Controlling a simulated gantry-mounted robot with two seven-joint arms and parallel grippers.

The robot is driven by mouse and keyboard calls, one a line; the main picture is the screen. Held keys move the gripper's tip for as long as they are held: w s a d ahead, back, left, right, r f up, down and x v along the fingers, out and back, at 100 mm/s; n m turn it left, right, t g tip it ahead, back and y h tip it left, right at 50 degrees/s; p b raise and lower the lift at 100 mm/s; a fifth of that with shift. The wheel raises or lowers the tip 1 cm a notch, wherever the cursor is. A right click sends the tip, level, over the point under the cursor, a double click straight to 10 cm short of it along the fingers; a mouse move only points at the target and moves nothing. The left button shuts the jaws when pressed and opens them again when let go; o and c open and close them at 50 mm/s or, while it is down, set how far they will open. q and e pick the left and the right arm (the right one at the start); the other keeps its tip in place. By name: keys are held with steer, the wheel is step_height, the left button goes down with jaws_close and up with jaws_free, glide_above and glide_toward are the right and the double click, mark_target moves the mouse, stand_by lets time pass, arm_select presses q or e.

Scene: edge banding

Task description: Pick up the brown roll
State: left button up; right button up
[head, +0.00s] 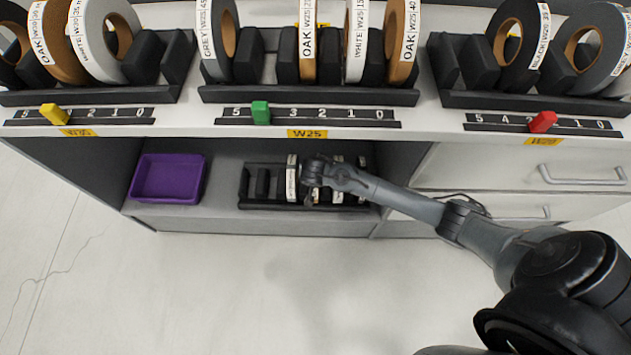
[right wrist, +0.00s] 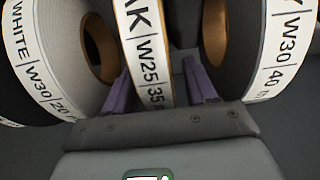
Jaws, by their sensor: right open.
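The brown roll (right wrist: 146,50), with a white label reading "AK | W25 | 35", stands upright between my right gripper's (right wrist: 158,90) two purple fingers in the right wrist view. The fingers are apart, one on each side of the roll; I cannot tell whether they touch it. In the head view my right gripper (head: 318,178) is at the black rack (head: 262,204) on the lower shelf and hides much of the rolls there. Other brown rolls labelled OAK (head: 307,62) stand in the upper racks. My left gripper is not in view.
In the right wrist view a white-labelled roll (right wrist: 70,60) stands close on the left and a grey roll (right wrist: 240,50) close on the right. A purple tray (head: 168,178) sits left on the lower shelf. The upper shelf overhangs; drawers (head: 530,172) are on the right.

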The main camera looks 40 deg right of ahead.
steer(key=shift+w+d+f, duration=0.1)
steer(key=shift+w+f, duration=0.1)
jaws_close()
stand_by(0.3)
